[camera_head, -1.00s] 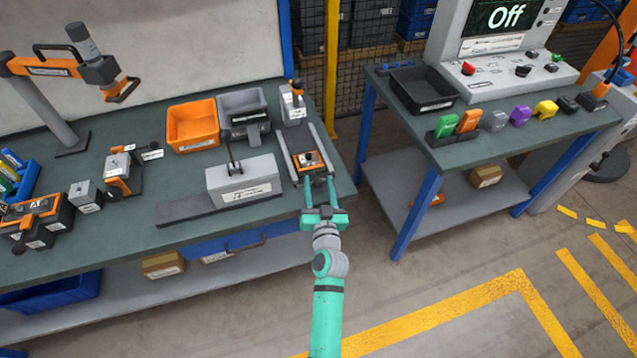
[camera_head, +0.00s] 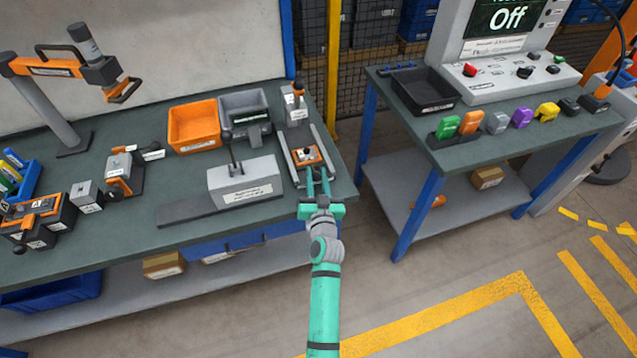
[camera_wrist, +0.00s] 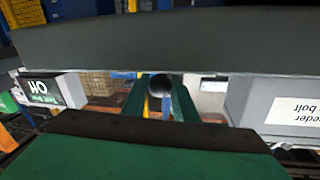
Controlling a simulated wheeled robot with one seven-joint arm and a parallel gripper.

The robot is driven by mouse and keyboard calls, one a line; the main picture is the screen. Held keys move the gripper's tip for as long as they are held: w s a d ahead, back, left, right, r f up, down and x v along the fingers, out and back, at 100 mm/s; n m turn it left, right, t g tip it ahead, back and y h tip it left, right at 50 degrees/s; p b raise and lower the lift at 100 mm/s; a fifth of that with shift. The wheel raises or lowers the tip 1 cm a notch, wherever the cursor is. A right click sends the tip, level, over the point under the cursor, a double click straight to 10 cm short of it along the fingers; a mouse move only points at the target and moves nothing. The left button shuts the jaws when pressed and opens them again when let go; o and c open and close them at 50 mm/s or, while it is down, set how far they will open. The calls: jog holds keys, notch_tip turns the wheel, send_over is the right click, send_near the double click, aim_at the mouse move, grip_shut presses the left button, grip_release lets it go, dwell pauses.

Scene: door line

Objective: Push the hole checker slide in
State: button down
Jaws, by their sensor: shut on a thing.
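The hole checker is at the right end of the workbench, with an orange slide (camera_head: 307,156) between two pale grey rails (camera_head: 287,157). The slide carries a small dark and light part on top. My gripper (camera_head: 317,174) reaches in from the front edge, with its fingers close together at the near end of the slide. In the wrist view a round grey handle end (camera_wrist: 160,84) sits between the two green fingers (camera_wrist: 162,103). The gripper is shut on this handle. The fingers hide most of the handle in the head view.
A grey block fixture (camera_head: 243,182) with a lever stands left of the checker. A small grey and orange device (camera_head: 294,106) is behind it. Orange (camera_head: 194,126) and grey bins stand farther back. A floor gap separates this bench from the second table (camera_head: 480,147).

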aim_at(310, 158)
jog(key=w, duration=0.1)
jog(key=w+a, duration=0.1)
jog(key=w, duration=0.3)
jog(key=shift+a, duration=0.25)
jog(key=c, duration=1.4)
grip_release()
jog(key=shift+c, duration=0.2)
jog(key=shift+s+a, duration=0.15)
jog(key=s, duration=0.3)
jog(key=s+d, duration=0.1)
jog(key=s, duration=0.6)
jog(key=shift+s+d, duration=0.2)
jog(key=shift+d, duration=0.05)
jog(key=shift+c, duration=0.2)
